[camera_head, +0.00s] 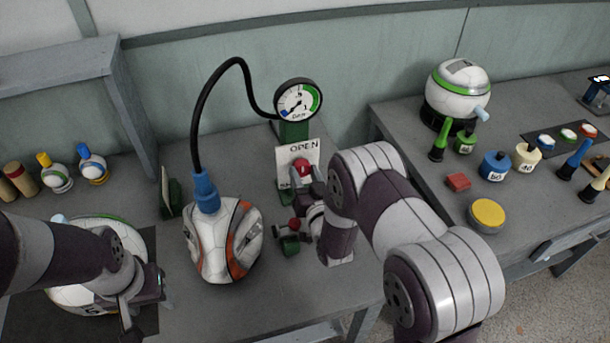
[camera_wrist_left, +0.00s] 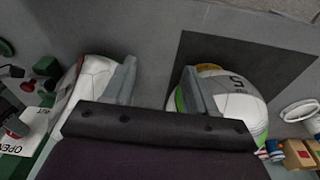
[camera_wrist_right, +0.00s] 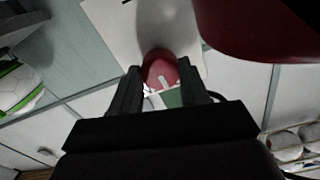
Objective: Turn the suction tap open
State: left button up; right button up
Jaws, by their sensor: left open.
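The suction tap is a small green fitting with a red knob (camera_head: 302,168) in front of a white card marked OPEN (camera_head: 304,148), beside the gauge stand. My right gripper (camera_head: 306,186) is at this knob. In the right wrist view the red knob (camera_wrist_right: 160,68) lies between the two fingers (camera_wrist_right: 161,80), very close to both; I cannot tell whether they press on it. A second red knob (camera_head: 293,224) with green parts sits lower, nearer the front. My left gripper (camera_wrist_left: 158,85) is open and empty, above the bench between two white balls.
A panelled ball (camera_head: 222,240) with a blue hose fitting stands left of the tap, its black hose running to a round gauge (camera_head: 298,99). Another ball (camera_wrist_left: 235,90) lies on a dark mat at the left. The right bench holds a ball machine (camera_head: 459,88) and several stamps.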

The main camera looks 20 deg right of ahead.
jog(key=shift+f, duration=0.1)
jog(key=shift+m+b, duration=0.3)
jog(key=shift+m, duration=0.1)
jog(key=o, duration=1.1)
jog(key=s, duration=0.6)
jog(key=s+b, duration=0.1)
jog(key=s, duration=0.5)
jog(key=shift+s+d, duration=0.2)
jog(key=shift+s, duration=0.2)
jog(key=shift+w, duration=0.1)
